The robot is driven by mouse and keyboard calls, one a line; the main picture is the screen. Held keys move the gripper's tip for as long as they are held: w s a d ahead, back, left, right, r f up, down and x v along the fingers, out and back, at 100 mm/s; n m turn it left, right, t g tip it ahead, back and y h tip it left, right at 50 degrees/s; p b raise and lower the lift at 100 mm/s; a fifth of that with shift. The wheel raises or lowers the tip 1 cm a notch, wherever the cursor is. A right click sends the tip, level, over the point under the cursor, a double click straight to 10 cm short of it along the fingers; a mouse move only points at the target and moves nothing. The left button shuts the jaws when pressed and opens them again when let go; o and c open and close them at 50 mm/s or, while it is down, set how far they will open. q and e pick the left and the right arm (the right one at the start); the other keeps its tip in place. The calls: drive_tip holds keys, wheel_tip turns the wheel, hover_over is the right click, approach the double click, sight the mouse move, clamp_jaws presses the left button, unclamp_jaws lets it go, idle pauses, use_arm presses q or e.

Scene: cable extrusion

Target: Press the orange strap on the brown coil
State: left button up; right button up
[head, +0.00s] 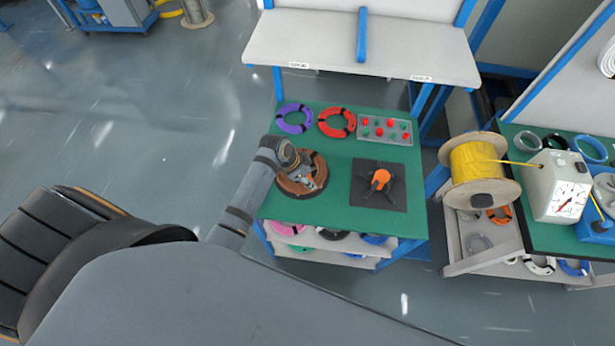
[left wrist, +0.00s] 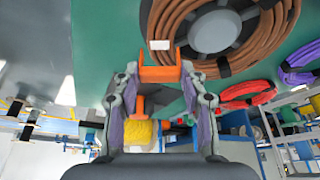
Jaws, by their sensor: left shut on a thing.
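The brown coil (head: 322,172) lies on the green table top, partly hidden by my left arm and gripper. In the left wrist view the brown coil (left wrist: 264,42) fills the upper part, with black bands and a white tag (left wrist: 159,45). My left gripper (head: 308,183) is over the coil. In the left wrist view my left gripper (left wrist: 160,85) is shut on the orange strap (left wrist: 160,73), a U-shaped piece held between the fingertips. The strap is at the coil's edge; I cannot tell whether they touch. My right gripper is not in view.
A purple coil (head: 295,118), a red coil (head: 337,122) and a tray with red and green knobs (head: 384,130) line the table's back. A black plate (head: 361,193) bearing an orange-topped fixture (head: 379,179) lies to the right. A yellow cable spool (head: 474,172) stands farther right.

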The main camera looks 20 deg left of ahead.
use_arm(q)
drive_tip(key=shift+f, duration=0.1)
drive_tip(key=shift+f+b, duration=0.85)
drive_tip(key=shift+f, duration=0.5)
drive_tip(key=shift+f, duration=0.55)
drive_tip(key=shift+s+f, duration=0.15)
drive_tip(key=shift+f, duration=0.05)
idle(1.4)
drive_tip(key=o, duration=0.9)
drive_tip(key=shift+o, duration=0.2)
drive_tip(key=shift+r, duration=0.1)
